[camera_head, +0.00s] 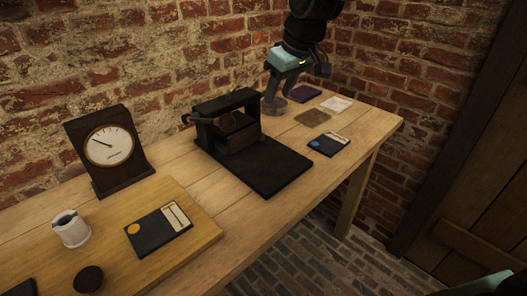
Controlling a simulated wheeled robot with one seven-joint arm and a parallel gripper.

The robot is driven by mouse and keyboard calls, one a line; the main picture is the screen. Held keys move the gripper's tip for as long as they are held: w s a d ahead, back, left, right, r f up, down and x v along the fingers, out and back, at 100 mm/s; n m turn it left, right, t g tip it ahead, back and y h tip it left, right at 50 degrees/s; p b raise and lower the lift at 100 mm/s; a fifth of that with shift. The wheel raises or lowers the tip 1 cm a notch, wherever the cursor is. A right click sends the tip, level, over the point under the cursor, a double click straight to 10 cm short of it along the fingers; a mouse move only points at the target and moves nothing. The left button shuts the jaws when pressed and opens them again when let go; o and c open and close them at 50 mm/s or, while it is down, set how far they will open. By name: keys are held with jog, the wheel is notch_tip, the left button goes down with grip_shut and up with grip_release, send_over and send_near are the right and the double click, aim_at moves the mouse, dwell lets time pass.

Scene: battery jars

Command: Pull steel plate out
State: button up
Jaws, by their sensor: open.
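My gripper (278,92) is at the back of the table, pointing down with its fingers apart. It is over or beside a small greyish round jar (274,107) just right of the black stand. The fingers overlap the jar's upper part in this view, so I cannot tell if they touch it. No steel plate can be made out clearly. The jar's inside is too small and too hidden to read. Flat square pieces lie to the right: a brown one (313,118), a pale one (336,104) and a dark purple one (304,94).
A black stand with a crossbar (223,117) and a flat base (269,169) sits mid-table. A dial gauge (110,146), a white cup (70,229), a dark disc (89,279) and dark cards (159,230) (328,144) stand around. A brick wall (130,60) rises close behind.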

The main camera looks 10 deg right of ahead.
jog(key=w+d+f, duration=0.1)
jog(key=w, duration=0.2)
send_near(263, 135)
jog(key=x, duration=0.9)
jog(key=shift+w, duration=0.1)
jog(key=shift+c, duration=0.3)
grip_shut()
